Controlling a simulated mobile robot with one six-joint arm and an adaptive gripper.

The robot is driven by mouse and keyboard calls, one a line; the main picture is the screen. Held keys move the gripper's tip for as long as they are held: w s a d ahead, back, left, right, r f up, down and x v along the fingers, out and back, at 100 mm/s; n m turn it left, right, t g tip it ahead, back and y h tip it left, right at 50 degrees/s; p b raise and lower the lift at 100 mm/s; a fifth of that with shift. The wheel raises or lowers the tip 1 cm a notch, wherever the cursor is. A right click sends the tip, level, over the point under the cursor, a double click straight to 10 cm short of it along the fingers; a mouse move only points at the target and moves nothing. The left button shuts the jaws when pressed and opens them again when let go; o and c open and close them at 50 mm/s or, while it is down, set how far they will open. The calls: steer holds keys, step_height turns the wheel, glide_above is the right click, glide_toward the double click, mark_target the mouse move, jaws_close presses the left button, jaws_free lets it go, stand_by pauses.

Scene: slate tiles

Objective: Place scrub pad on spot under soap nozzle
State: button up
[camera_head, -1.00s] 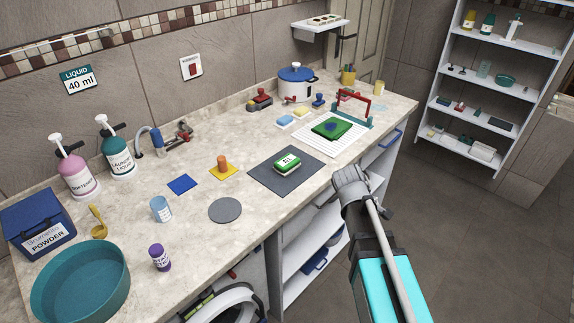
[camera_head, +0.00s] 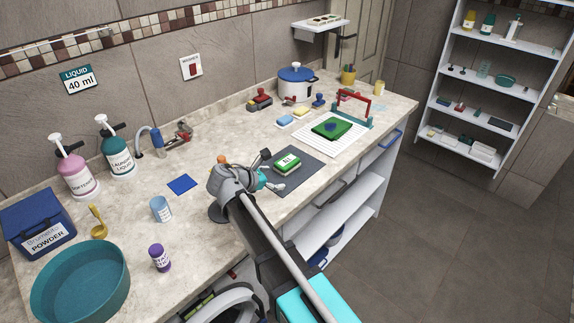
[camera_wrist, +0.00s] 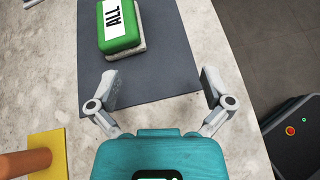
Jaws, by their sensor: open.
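A green block with a white underside and a label reading "ALL" (camera_head: 287,166) lies on a dark grey mat (camera_head: 312,160); it looks like the scrub pad. It also shows at the top of the wrist view (camera_wrist: 121,36). My gripper (camera_wrist: 159,84) is open and empty, its fingers over the mat's near part, short of the block. In the head view my gripper (camera_head: 272,172) is just left of the block. A blue curved spout (camera_head: 157,142) stands by the wall, perhaps the soap nozzle. I cannot tell which marking is the spot under it.
A blue square (camera_head: 182,184) lies left of my gripper. An orange peg on a yellow base (camera_wrist: 47,153) is close on the left. A grey disc (camera_head: 216,213) is mostly hidden by my arm. A white rack (camera_head: 335,146) with a green item is at right.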

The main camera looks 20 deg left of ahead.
mark_target(279, 167)
steer(key=s+a+n, duration=0.1)
steer(key=a, duration=0.1)
steer(key=a+r+n+t, duration=0.1)
steer(key=a, duration=0.1)
steer(key=s+a+n, duration=0.1)
steer(key=a, duration=0.1)
steer(key=shift+s+a+r+t+y, duration=0.15)
steer(key=shift+s+r+t+y, duration=0.2)
steer(key=shift+r+t+y, duration=0.05)
steer(key=b+x, duration=0.3)
steer(key=x, duration=0.4)
steer(key=shift+w+d+f, duration=0.2)
steer(key=shift+w+f, duration=0.05)
steer(key=shift+w, duration=0.05)
steer(key=shift+w+d+f, duration=0.1)
steer(key=shift+w+d, duration=0.1)
steer(key=shift+w, duration=0.2)
steer(key=shift+w, duration=0.1)
steer(key=shift+d+b+x, duration=0.1)
steer(key=shift+b+x, duration=0.4)
steer(key=shift+x, duration=0.75)
steer(key=shift+d+b+x, duration=0.15)
steer(key=shift+b+x, duration=0.3)
steer(key=shift+x, duration=0.8)
